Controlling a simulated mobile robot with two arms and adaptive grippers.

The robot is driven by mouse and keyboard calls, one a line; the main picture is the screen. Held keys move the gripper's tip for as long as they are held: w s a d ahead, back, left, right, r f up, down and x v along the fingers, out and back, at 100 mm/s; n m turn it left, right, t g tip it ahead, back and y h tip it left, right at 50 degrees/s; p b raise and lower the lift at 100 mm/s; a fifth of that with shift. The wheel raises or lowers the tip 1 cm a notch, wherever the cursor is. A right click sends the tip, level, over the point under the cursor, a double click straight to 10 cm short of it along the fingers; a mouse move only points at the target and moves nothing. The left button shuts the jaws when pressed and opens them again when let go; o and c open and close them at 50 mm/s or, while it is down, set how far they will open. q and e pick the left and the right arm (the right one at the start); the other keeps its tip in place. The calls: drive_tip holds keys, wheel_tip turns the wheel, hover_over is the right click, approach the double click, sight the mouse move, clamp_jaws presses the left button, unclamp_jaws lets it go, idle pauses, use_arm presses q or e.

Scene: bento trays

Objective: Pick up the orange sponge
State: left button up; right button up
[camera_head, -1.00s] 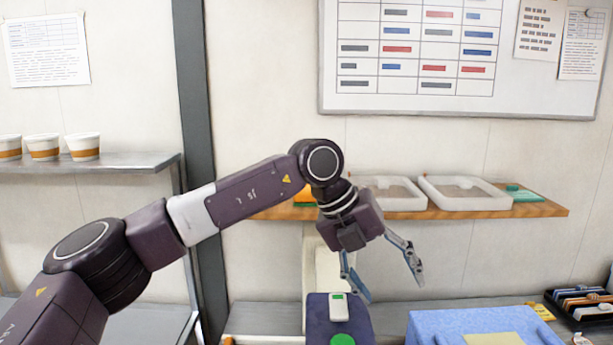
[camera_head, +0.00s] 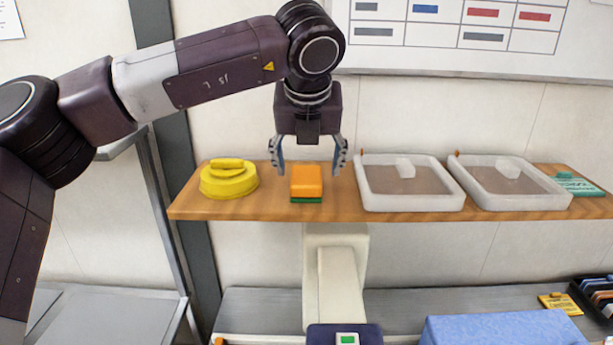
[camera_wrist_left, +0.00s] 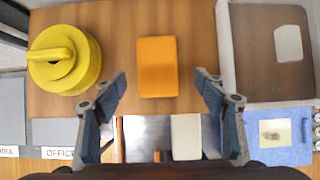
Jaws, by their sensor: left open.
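The orange sponge (camera_head: 306,181) lies on the wooden shelf, with a green layer at its bottom. In the left wrist view the sponge (camera_wrist_left: 157,66) is an upright orange rectangle, ahead of and between the finger lines. My left gripper (camera_head: 308,168) is open and points down just above and behind the sponge's top in the head view, with one finger on each side. In the left wrist view the open fingers (camera_wrist_left: 163,84) are apart and hold nothing. No contact with the sponge shows. My right gripper is not in view.
On the wooden shelf (camera_head: 400,216), a yellow round object with a handle (camera_head: 229,182) stands left of the sponge. A white tray (camera_head: 413,203) is close on the right, with a second tray (camera_head: 510,204) beyond it. A blue surface (camera_head: 500,330) lies below.

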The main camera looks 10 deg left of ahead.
sight(306, 175)
use_arm(q)
drive_tip(key=shift+w+a+f+p, duration=0.15)
drive_tip(key=shift+w+p, duration=0.1)
drive_tip(key=shift+p, duration=0.15)
drive_tip(key=p+x, duration=0.1)
drive_tip(key=x, duration=0.1)
drive_tip(key=p+x, duration=0.1)
drive_tip(key=x, duration=0.1)
drive_tip(key=shift+w+a+p, duration=0.25)
drive_tip(key=shift+w+p, duration=0.1)
drive_tip(key=shift+p, duration=0.05)
drive_tip(key=shift+f, duration=0.15)
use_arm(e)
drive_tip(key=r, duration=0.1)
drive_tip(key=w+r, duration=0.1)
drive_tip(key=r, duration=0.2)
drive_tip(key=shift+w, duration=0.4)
use_arm(q)
drive_tip(key=shift+f, duration=0.1)
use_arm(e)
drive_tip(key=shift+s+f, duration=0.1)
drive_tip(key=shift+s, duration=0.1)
use_arm(q)
drive_tip(key=shift+d+f+b, duration=0.1)
drive_tip(key=shift+f+b, duration=0.1)
drive_tip(key=shift+b, duration=0.65)
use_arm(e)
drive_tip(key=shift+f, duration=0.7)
